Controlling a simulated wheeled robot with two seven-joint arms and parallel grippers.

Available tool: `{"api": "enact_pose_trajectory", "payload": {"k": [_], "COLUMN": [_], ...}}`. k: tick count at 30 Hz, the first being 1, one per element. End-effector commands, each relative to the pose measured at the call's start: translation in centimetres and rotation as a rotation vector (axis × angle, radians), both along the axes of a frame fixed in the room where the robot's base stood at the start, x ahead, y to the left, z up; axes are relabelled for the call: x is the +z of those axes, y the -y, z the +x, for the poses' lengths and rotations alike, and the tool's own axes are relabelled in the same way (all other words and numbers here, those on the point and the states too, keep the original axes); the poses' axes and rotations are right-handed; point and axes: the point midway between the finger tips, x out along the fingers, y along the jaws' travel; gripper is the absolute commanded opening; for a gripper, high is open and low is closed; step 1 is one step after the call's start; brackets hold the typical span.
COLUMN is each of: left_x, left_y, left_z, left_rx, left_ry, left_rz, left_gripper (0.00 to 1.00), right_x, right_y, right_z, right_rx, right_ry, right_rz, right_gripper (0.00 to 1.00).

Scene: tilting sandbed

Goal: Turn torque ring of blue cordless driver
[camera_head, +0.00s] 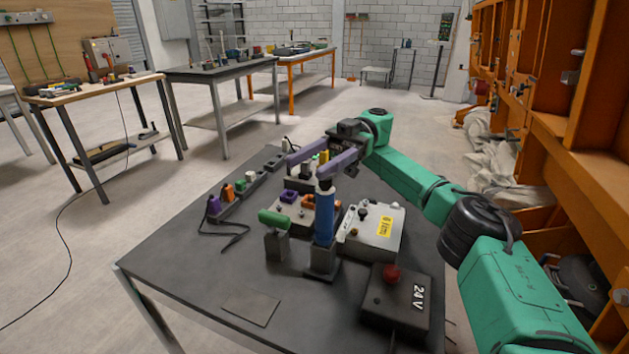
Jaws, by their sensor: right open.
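The blue cordless driver (324,218) stands upright in a dark holder (322,264) on the grey table. My right gripper (306,167) has purple fingers that point left, one farther back and one nearer. It is open, with a gap between the fingers. The nearer fingertip overlaps the driver's top in the picture; I cannot tell whether it touches. My left gripper is not in view.
A green-handled tool (274,218) stands in a block left of the driver. A light grey box (375,233) with a yellow label is right of it. A dark 24V box (397,300) with a red button sits in front. The table's front left is clear except for a flat plate (250,307).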

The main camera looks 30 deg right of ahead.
Motion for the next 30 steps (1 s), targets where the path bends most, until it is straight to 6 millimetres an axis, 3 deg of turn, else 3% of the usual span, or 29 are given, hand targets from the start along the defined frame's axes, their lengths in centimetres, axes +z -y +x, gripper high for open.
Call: {"api": "enact_pose_trajectory", "payload": {"k": [1, 7, 12, 17, 27, 30], "left_x": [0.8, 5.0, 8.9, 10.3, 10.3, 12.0], "left_y": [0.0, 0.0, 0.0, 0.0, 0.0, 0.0], "left_z": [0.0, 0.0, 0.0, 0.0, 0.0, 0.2], "left_rx": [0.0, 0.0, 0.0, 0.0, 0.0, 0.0], "left_ry": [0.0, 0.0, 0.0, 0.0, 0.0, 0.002], "left_rz": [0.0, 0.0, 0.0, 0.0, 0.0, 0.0], "left_gripper": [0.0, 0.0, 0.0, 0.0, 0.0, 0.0], "right_x": [2.0, 9.1, 13.8, 15.3, 15.1, 15.3], "right_y": [0.0, 0.0, 0.0, 0.0, -0.1, -1.6], "right_z": [0.0, 0.0, 0.0, 0.0, 0.0, 0.7], "right_rx": [0.0, 0.0, 0.0, 0.0, 0.001, -0.002], "right_ry": [0.006, 0.003, 0.0, -0.001, -0.001, -0.016], "right_rz": [-0.001, -0.002, -0.002, 0.0, 0.003, 0.046], "right_gripper": [0.61, 0.61, 0.61, 0.61, 0.61, 0.61]}}
